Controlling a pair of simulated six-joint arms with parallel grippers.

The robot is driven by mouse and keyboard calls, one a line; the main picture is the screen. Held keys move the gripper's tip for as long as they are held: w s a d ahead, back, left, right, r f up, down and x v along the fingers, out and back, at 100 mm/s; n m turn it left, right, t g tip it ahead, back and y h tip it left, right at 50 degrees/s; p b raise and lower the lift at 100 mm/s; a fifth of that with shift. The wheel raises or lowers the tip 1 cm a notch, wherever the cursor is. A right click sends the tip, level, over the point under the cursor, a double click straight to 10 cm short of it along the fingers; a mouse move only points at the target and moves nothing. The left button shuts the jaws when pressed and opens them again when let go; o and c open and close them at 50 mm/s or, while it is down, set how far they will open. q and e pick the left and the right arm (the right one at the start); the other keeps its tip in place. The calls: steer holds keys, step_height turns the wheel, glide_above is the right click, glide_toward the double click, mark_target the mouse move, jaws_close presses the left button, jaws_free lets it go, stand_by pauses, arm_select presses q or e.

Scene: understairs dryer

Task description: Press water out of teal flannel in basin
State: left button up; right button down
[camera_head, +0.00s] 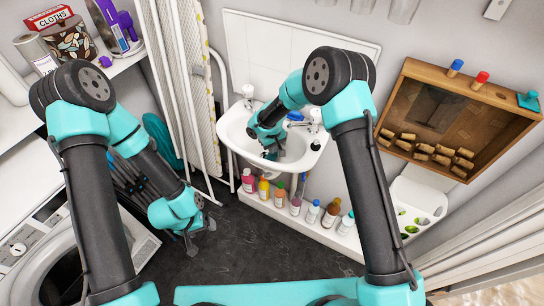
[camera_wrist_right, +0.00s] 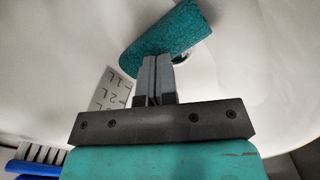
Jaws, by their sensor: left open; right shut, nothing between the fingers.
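The teal flannel (camera_wrist_right: 168,38) lies folded or rolled in the white basin (camera_head: 231,128), and its dark teal, rough surface shows in the right wrist view. My right gripper (camera_wrist_right: 157,60) is shut and empty, reaching down into the basin. Its fingertips overlap the flannel's near edge in that view; I cannot tell whether they touch it. In the head view my right gripper (camera_head: 272,154) and arm hide the flannel. My left gripper (camera_head: 191,240) is open and empty, low over the dark floor, away from the basin.
Taps (camera_head: 315,117) stand at the basin's back. Several bottles (camera_head: 296,206) line a ledge below it. A blue brush (camera_wrist_right: 35,165) and a marked pale strip (camera_wrist_right: 108,93) show near my right gripper. A wooden cabinet (camera_head: 440,75) hangs right; a washing machine (camera_head: 50,262) stands left.

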step_height(320, 180, up, 9)
steer(key=shift+f, duration=0.15)
stand_by(0.9)
steer(key=shift+w, duration=0.1)
stand_by(0.4)
